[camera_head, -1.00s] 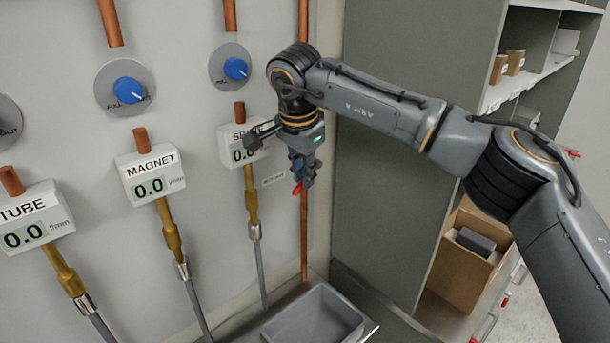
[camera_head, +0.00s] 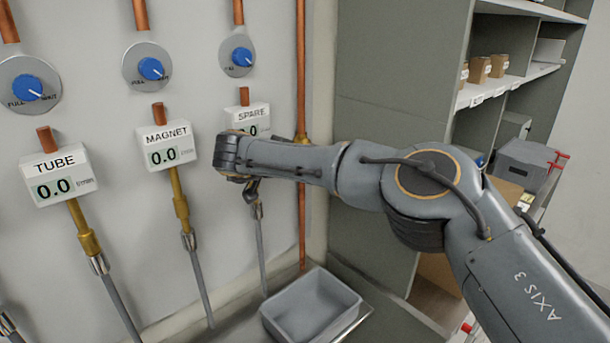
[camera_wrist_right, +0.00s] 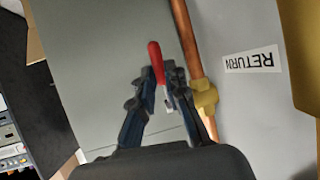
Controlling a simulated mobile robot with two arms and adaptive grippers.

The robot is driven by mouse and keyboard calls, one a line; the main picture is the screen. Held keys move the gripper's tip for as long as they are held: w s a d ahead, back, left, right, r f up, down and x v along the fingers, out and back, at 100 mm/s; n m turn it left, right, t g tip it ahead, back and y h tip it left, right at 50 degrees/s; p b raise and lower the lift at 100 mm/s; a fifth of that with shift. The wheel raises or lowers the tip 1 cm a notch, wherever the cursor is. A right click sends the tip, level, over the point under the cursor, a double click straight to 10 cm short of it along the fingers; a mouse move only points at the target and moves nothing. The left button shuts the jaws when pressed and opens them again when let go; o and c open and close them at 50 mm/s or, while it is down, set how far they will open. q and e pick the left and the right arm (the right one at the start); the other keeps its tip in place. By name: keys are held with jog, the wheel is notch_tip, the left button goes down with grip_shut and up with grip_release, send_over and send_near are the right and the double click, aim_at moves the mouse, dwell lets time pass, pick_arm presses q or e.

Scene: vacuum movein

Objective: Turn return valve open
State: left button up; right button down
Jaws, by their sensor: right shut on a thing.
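The return valve is a brass body (camera_wrist_right: 203,97) on a copper pipe (camera_wrist_right: 190,45), with a red lever (camera_wrist_right: 156,62), in the right wrist view. A RETURN label (camera_wrist_right: 253,61) is on the wall beside it. My right gripper (camera_wrist_right: 157,88) is shut on the red lever, whose rounded end sticks out past the fingertips. In the head view the same copper pipe (camera_head: 301,60) runs down the wall corner, and my right arm crosses in front of it. That arm hides the lever and most of the gripper there. My left gripper is not in view.
Gauges for TUBE (camera_head: 58,175), MAGNET (camera_head: 165,145) and SPARE (camera_head: 247,121) read 0.0, with blue knobs above. A grey bin (camera_head: 311,310) stands below the pipe. A shelf unit (camera_head: 400,90) with boxes is close on the right.

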jog(key=shift+w+d+f+t+h+b, duration=0.1)
jog(key=shift+d+f+t+h+b, duration=0.05)
jog(key=shift+t+h+b, duration=0.3)
dwell(0.3)
jog(key=c, duration=1.3)
grip_release()
jog(key=shift+c, duration=0.2)
jog(key=v, duration=1.2)
jog(key=shift+f, duration=0.15)
